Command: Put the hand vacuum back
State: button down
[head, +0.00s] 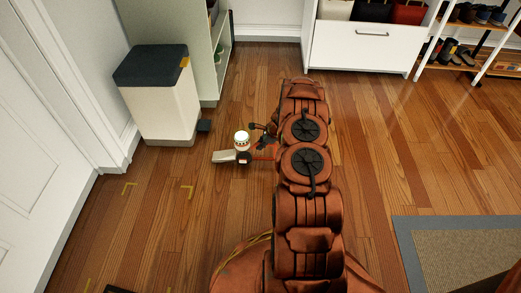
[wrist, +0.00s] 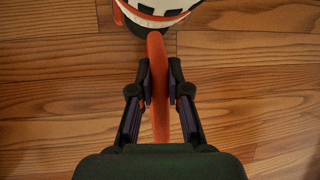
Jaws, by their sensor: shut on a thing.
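My gripper (wrist: 160,88) is shut on the vacuum's orange handle (wrist: 159,60), one finger on each side. In the head view my gripper (head: 264,144) is just right of the vacuum, partly hidden by my arm. The vacuum appears held over the wooden floor; its exact height is unclear.
Yellow corner marks (head: 187,191) lie on the floor at lower left. A white bin with a dark lid (head: 150,65) stands beside a pale shelf unit (head: 194,30). A white drawer unit (head: 360,50) and shoe rack (head: 470,30) stand behind. A grey-bordered rug (head: 405,245) is at right.

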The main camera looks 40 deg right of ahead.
jog(key=f, duration=0.1)
jog(key=f+b, duration=0.2)
jog(key=shift+w+d+f, duration=0.2)
jog(key=shift+d+f, duration=0.05)
jog(key=shift+f, duration=0.05)
jog(key=c, duration=1.1)
grip_release()
jog(key=shift+c, duration=0.2)
jog(key=shift+r, duration=0.15)
